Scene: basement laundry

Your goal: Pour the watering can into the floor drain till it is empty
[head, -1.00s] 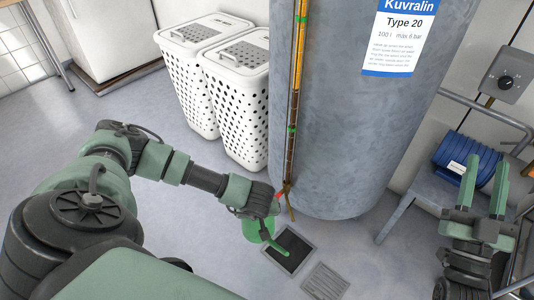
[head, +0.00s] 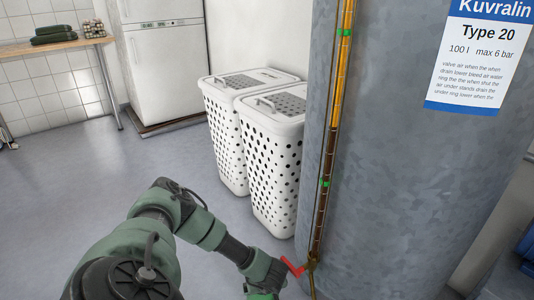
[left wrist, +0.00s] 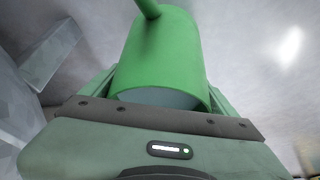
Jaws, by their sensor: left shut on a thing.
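The green watering can (left wrist: 165,45) fills the middle of the left wrist view. Its open rim faces the camera, with a pale grey area inside; I cannot tell whether that is water. A green tube, apparently its spout, extends off the top edge. My left gripper (left wrist: 163,92) is shut on the can, with a finger on each side. My right gripper is out of view.
A large grey tank (head: 400,170) with a yellow pipe (head: 339,80) and a red valve handle (head: 292,268) stands close to my left wrist. Two white laundry hampers (head: 270,165) stand behind. Open floor (head: 80,190) lies to the left, before a white fridge (head: 165,60) and a wooden table (head: 50,50).

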